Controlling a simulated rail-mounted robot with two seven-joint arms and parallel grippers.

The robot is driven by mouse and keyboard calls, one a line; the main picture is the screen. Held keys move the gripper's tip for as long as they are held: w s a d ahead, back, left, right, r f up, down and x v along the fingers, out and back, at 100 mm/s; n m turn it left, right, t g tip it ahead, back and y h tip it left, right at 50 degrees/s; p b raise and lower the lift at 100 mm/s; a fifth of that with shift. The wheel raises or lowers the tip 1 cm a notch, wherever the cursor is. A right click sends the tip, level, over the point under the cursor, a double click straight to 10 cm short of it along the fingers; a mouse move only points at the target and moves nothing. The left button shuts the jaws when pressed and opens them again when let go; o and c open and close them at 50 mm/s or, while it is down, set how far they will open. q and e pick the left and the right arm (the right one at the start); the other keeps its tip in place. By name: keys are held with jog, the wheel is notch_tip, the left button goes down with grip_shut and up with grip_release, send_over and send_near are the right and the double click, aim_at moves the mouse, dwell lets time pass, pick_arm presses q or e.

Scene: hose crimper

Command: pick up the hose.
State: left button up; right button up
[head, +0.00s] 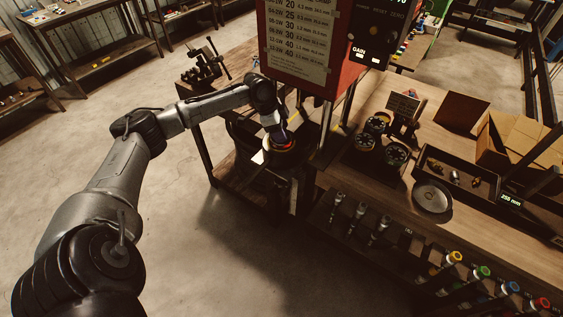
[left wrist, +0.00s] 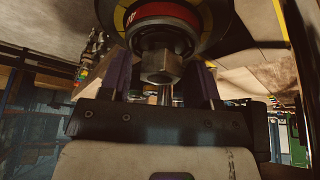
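My left gripper (head: 279,136) is at the orange-rimmed round opening of the crimper (head: 281,146), below the red cabinet. The left wrist view shows its two dark fingers (left wrist: 162,82) apart, one on each side of a metal hex fitting (left wrist: 161,66). A red-banded collar (left wrist: 163,22) sits behind the fitting, inside a black and yellow ring. I cannot tell whether the fingers touch the fitting. A hose body is not clearly visible; if the fitting is the hose's end, the rest is hidden. My right gripper is not in view.
The red cabinet (head: 340,50) with its chart stands just behind and right of the gripper. The wooden bench (head: 380,190) to the right holds round die sets (head: 377,123), a black tray (head: 455,178) and a round dish (head: 432,197). Open floor (head: 200,260) lies in front.

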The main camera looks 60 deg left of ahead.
pick_arm(q)
jog(key=c, duration=0.9)
jog(key=shift+r, duration=0.15)
jog(key=shift+c, duration=0.2)
